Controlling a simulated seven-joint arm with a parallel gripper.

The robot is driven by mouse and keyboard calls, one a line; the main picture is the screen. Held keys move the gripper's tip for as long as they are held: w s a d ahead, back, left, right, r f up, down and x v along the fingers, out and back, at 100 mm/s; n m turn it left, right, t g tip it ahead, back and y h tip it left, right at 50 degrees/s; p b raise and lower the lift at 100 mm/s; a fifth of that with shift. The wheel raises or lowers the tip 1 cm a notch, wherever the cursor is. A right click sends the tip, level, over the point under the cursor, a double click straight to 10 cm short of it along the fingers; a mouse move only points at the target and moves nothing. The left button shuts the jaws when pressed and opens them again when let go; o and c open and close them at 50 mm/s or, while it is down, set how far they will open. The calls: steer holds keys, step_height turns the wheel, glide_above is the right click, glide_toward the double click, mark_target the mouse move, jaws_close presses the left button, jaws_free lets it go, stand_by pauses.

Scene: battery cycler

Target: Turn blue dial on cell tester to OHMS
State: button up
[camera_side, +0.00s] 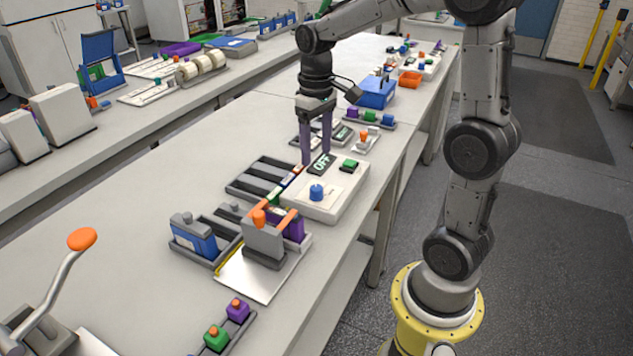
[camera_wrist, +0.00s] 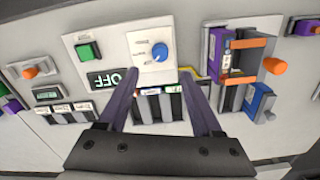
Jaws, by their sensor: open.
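The cell tester (camera_side: 330,208) is a white box on the bench with a dark display (camera_side: 321,164) reading OFF and a green button (camera_side: 350,164). Its blue dial (camera_side: 317,192) sits on a pale panel near the front corner. In the wrist view the dial (camera_wrist: 159,52) lies just beyond the fingertips, on the tester (camera_wrist: 115,62). The dial's labels are too small to read. My gripper (camera_side: 317,157) has purple fingers, spread apart and empty, above the tester's back part near the display. In the wrist view my gripper (camera_wrist: 157,76) is clear of the dial.
A dark slotted rack (camera_side: 255,182) stands left of the tester. A grey clamp fixture with orange handle (camera_side: 264,243) stands close in front. A small box with orange knob (camera_side: 364,136) and a blue bin (camera_side: 377,92) are behind.

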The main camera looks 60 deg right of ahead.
mark_target(316, 187)
step_height(316, 187, down, 9)
steer(key=shift+f, duration=0.15)
stand_by(0.4)
jaws_close()
